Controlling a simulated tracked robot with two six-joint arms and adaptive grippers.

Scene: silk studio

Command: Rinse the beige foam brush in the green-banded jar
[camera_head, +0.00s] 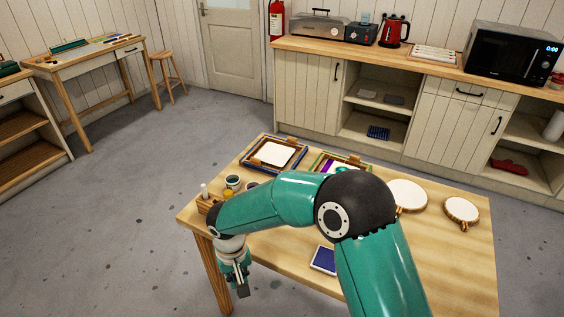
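On the wooden table (445,255), a small jar (233,183) with a dark green look stands near the left edge; I cannot make out its band clearly. A second small jar (251,186) is beside it, partly hidden by my arm. A wooden holder (207,205) at the left corner has a pale upright piece (204,190) in it; I cannot tell whether this is the beige foam brush. My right arm reaches left across the table. My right gripper (242,290) hangs pointing down beyond the table's front-left edge, with nothing visible in it; its finger opening is unclear. My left gripper is out of view.
A blue-edged frame with white cloth (275,154) and a second, green-edged frame (325,160) lie at the table's back. Two round hoops (408,193) (461,209) lie at the right. A dark blue pad (323,260) lies near the front. The front right is clear.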

